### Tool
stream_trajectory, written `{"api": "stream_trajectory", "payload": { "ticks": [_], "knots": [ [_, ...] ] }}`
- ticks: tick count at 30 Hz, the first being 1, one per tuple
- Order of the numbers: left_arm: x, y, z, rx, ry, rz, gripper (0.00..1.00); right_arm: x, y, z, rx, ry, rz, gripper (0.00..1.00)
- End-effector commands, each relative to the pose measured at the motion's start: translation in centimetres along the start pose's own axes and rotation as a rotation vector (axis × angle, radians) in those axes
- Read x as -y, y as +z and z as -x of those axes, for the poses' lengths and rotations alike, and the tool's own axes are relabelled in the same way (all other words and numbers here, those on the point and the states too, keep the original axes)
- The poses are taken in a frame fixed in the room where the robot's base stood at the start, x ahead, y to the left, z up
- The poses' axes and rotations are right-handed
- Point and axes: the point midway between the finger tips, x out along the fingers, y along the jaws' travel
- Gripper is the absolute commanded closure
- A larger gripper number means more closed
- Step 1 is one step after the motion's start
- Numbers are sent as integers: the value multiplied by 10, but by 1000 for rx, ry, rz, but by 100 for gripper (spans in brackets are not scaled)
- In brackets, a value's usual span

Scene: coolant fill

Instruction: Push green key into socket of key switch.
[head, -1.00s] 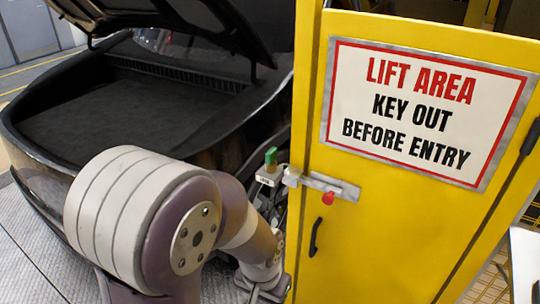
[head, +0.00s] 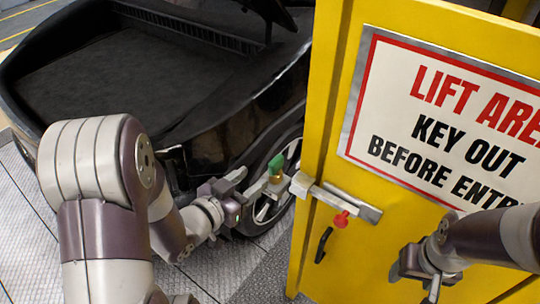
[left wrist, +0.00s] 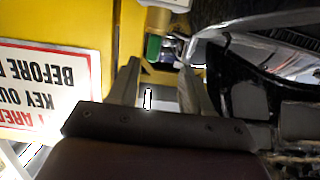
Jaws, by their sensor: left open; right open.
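The green key (head: 277,166) stands upright with its brass-coloured lower part over the small grey key switch (head: 274,189), beside the yellow door's edge. I cannot tell how deep the key sits in the socket. My left gripper (head: 250,184) is open, just left of the key and switch, its fingers pointing towards them. In the left wrist view, the green key (left wrist: 153,47) shows beyond the open fingers (left wrist: 160,80), apart from them. My right gripper (head: 428,286) is open and empty at the lower right, in front of the door.
The yellow door (head: 330,130) carries a warning sign (head: 440,130), a latch bar (head: 345,203) with a red knob (head: 341,219), and a black handle (head: 323,244). A dark car (head: 130,80) with an open trunk stands behind my left arm. The wheel (head: 262,214) is close behind the key switch.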

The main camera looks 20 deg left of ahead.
Motion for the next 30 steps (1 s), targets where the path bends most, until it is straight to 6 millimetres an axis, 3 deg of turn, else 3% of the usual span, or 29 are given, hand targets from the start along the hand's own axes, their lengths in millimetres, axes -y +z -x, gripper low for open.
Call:
{"api": "stream_trajectory", "payload": {
  "ticks": [6,11,18,26,30],
  "knots": [
    [-2,-1,-49,3,4,2,51,0,-1,6,0,0,0,37],
    [-3,-2,-67,3,2,2,51,0,-1,9,0,0,0,37],
    [-9,-4,-109,3,0,2,51,0,-3,21,-1,0,0,37],
    [-8,-2,-115,3,-2,2,51,0,-3,20,0,0,0,37],
    [-8,-2,-115,3,-2,2,93,0,-3,20,0,0,0,37]
  ]
}}
